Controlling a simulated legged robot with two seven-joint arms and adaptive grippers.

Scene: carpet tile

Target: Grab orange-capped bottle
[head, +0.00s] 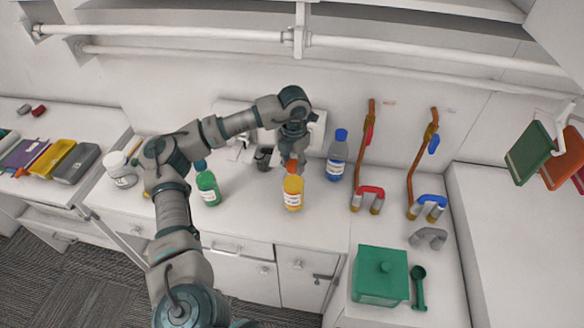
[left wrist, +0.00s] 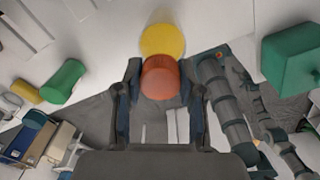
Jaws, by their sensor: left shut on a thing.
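The orange-capped bottle (head: 293,195) has a yellow body with a white label. It is upright over the middle of the white counter, and I cannot tell whether its base touches the counter. My left gripper (head: 292,160) comes down from above and is shut on its cap. In the left wrist view the orange cap (left wrist: 162,78) sits between the two dark fingers of the left gripper (left wrist: 162,90), with the yellow body beyond it. My right gripper is not in view.
A green bottle (head: 208,189) stands to the left and a blue-capped bottle (head: 337,157) close on the right. Red and blue-handled fixtures (head: 368,195) and a green box (head: 380,277) stand further right. Wall pipes (head: 190,34) run above. A white jar (head: 121,172) is at left.

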